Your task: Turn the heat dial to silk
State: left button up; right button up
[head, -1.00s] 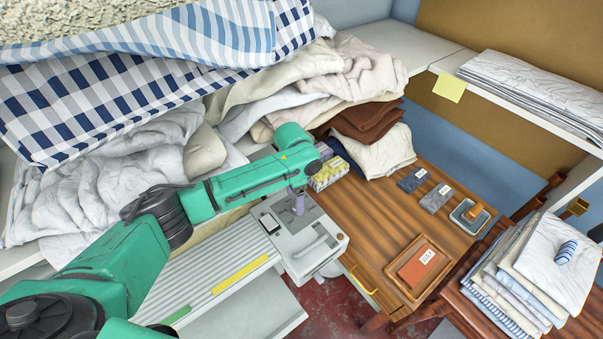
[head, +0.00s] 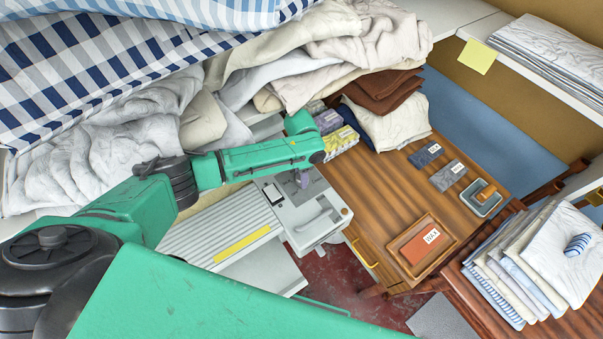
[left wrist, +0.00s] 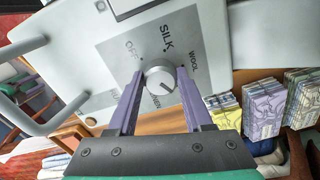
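The heat dial (left wrist: 160,76) is a round light-grey knob on the ironer's grey panel. Printed words around it include OFF at upper left, SILK (left wrist: 167,38) above and WOOL at right; a word below is partly hidden. The dial's dark mark points to the lower right, away from SILK. My left gripper (left wrist: 160,72) has its two purple fingers on either side of the dial, seemingly touching it. In the head view the left gripper (head: 302,180) reaches down onto the ironer's control box (head: 312,222), and the dial is hidden there. My right gripper is not in view.
A handle bar (left wrist: 45,85) stands out from the panel. Patterned boxes (head: 338,140) stand behind the control box. A wooden table (head: 375,205) to its right holds small labelled blocks and a tray. Piled cloth (head: 110,160) lies behind my left arm.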

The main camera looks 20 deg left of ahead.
pick_arm(q)
jog(key=shift+s, duration=0.1)
jog(key=c, duration=0.5)
grip_shut()
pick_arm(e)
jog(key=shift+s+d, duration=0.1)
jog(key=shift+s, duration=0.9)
pick_arm(q)
jog(key=shift+m, duration=0.4)
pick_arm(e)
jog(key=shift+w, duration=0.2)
pick_arm(q)
jog(key=m, duration=0.4)
jog(key=shift+m, duration=0.3)
jog(key=m, duration=0.3)
jog(key=shift+d+f, duration=0.1)
jog(key=shift+m, duration=1.7)
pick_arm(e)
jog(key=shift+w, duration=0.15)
pick_arm(q)
jog(key=shift+f, duration=0.1)
